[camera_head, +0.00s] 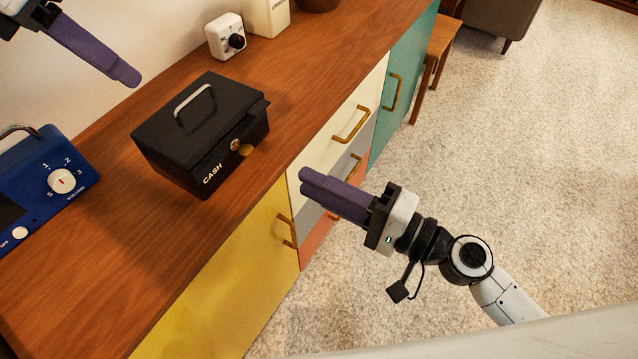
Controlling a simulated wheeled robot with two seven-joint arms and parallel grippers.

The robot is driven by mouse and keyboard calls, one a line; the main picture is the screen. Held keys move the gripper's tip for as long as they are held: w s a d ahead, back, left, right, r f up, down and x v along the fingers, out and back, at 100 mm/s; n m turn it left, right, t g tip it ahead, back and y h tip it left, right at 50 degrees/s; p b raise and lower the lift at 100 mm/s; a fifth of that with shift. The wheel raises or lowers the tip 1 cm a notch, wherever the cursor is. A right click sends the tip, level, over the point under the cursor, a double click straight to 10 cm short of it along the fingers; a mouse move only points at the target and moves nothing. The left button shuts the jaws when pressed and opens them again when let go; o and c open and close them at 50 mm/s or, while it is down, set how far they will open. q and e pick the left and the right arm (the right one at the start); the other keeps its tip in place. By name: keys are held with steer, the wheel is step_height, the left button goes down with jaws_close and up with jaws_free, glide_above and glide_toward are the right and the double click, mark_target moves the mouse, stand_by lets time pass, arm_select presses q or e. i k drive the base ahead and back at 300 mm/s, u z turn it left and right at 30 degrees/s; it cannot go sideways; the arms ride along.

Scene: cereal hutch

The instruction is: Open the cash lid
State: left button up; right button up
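The black cash box (168,154) stands on the wooden hutch top, with "CASH" lettered on its front. Its lid (227,98) is down and has a grey carrying handle (194,103) on top. A round brass lock (235,145) and a brass tab (247,151) are on the front. My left gripper (130,77) is at the upper left, above and behind the box, partly cut off by the frame; only one purple finger shows clearly. My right gripper (308,181) is in front of the hutch, right of the box and apart from it. Its purple fingers lie close together, pointing left.
A blue radio (75,150) stands left of the box. A white timer (222,38) and a cream container (265,15) stand behind it. Brass drawer handles (351,124) stick out from the front near my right gripper. The hutch top (110,270) is clear in front.

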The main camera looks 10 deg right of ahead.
mark_target(186, 128)
steer(key=k, duration=1)
